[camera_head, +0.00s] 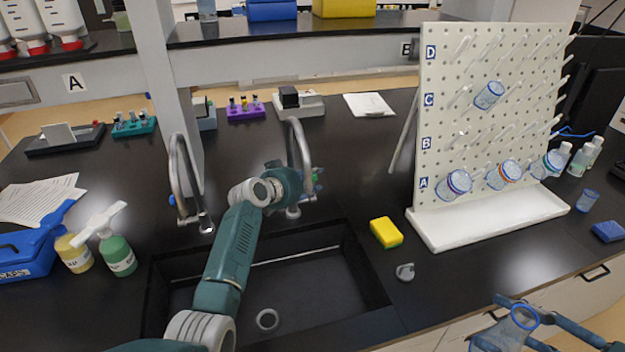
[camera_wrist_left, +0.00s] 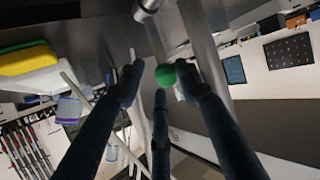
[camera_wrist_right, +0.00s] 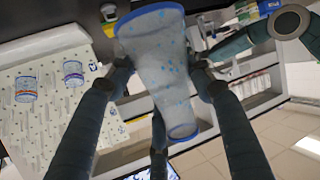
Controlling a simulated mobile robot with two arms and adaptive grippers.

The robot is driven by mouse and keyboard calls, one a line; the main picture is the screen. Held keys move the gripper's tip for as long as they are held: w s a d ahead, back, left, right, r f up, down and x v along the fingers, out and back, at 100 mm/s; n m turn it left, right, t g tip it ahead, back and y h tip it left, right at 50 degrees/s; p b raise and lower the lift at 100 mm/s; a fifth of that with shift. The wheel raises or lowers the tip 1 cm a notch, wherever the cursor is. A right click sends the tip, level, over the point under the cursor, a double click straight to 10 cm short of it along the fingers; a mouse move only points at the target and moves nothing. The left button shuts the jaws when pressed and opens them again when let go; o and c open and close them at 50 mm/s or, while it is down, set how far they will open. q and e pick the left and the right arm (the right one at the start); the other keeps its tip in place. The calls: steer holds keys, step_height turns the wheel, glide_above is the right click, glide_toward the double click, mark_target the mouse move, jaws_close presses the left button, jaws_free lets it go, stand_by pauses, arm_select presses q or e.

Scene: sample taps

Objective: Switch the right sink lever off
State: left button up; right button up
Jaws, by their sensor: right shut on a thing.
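The right sink tap (camera_head: 299,145) is a grey gooseneck at the sink's back edge. Its lever has a green knob (camera_wrist_left: 165,76), seen in the left wrist view. My left gripper (camera_head: 313,184) is beside this tap, partly hidden behind my wrist in the head view. In the left wrist view its fingers (camera_wrist_left: 160,84) are apart, one on each side of the green knob; I cannot tell whether they touch it. My right gripper (camera_wrist_right: 161,78) is shut on a clear container with a blue rim (camera_wrist_right: 160,65), held at the lower right of the head view.
The left tap (camera_head: 178,165) has a blue knob. The black sink (camera_head: 300,290) lies under my left arm. A yellow sponge (camera_head: 385,232) and a pegboard rack (camera_head: 490,215) with several containers stand right of it. Green and yellow bottles (camera_head: 118,257) stand left.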

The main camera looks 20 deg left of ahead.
arm_select(q)
steer(key=shift+a, duration=0.3)
arm_select(e)
steer(key=shift+w, duration=0.15)
steer(key=shift+a, duration=0.25)
arm_select(q)
steer(key=v, duration=0.8)
steer(key=shift+d, duration=0.3)
arm_select(e)
steer(key=shift+d, duration=0.15)
